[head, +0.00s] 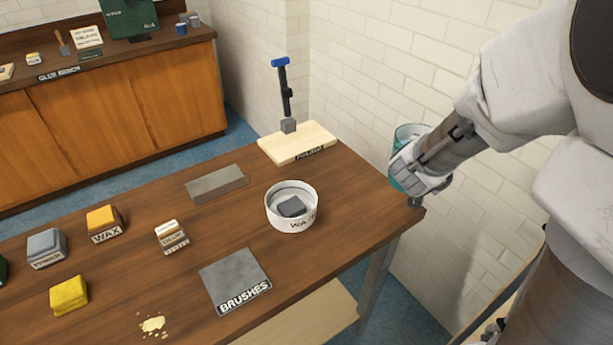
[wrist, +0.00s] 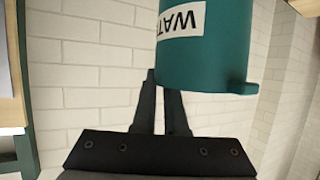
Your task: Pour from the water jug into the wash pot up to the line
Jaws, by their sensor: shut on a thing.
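The water jug (head: 409,133) is teal, with a pale upper part in the head view. A white label beginning "WAT" shows on it in the wrist view (wrist: 215,45). My gripper (head: 413,172) is shut on the jug and hides part of it; its dark fingers also show in the wrist view (wrist: 168,92). The jug looks roughly upright, near the table's right end. The wash pot (head: 273,212) is a round white bowl on the table, to the left of the jug and apart from it.
The wooden table (head: 330,215) also carries a grey brushes mat (head: 235,278), a grey slab (head: 216,183), a light board (head: 290,143) with a blue-topped upright tool (head: 284,90), a wax block (head: 103,222) and yellow cloths (head: 68,295). A tiled wall stands behind the jug.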

